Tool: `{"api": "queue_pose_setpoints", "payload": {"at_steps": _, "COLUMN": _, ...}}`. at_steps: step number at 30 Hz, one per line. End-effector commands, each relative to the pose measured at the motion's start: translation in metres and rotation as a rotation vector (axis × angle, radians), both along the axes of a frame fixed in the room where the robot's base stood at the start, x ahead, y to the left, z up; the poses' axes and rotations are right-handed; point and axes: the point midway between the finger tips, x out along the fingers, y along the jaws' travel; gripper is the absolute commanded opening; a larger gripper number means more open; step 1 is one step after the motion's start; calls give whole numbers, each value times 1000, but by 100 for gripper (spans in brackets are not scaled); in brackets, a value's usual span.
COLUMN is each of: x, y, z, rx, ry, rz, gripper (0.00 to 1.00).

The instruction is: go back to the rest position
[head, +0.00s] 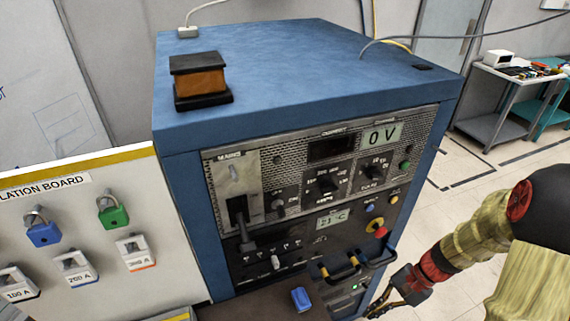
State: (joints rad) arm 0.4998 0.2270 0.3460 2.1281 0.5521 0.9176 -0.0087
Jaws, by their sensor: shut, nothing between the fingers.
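My gripper (383,306) is at the lower right of the head view, at the end of my arm, which comes in from the right edge. Its dark fingers are shut with nothing between them. It is beside the lower right front corner of the blue cabinet (290,60), and I cannot tell the exact gap. The cabinet's front panel has knobs, a mains switch, a display reading 0 V (381,136) and a red button (381,232). Dark handles with yellow parts (343,270) stick out low on the panel.
An orange coil with black ends (201,82) stands on the cabinet. The isolation board (90,215) at left holds blue and green padlocks. A cart (505,95) stands back right; floor before it is clear.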

Motion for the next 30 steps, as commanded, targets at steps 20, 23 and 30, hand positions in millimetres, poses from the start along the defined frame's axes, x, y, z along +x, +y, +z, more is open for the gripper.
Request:
{"api": "queue_pose_setpoints", "payload": {"at_steps": 20, "x": -60, "y": 10, "z": 197, "rx": -579, "ry": -481, "rz": 680, "gripper": 0}}
{"api": "queue_pose_setpoints", "payload": {"at_steps": 23, "x": -66, "y": 20, "z": 224, "rx": -636, "ry": -579, "rz": 721, "gripper": 0}}
{"api": "queue_pose_setpoints", "payload": {"at_steps": 30, "x": -72, "y": 47, "z": 277, "rx": -697, "ry": -782, "rz": 762, "gripper": 0}}
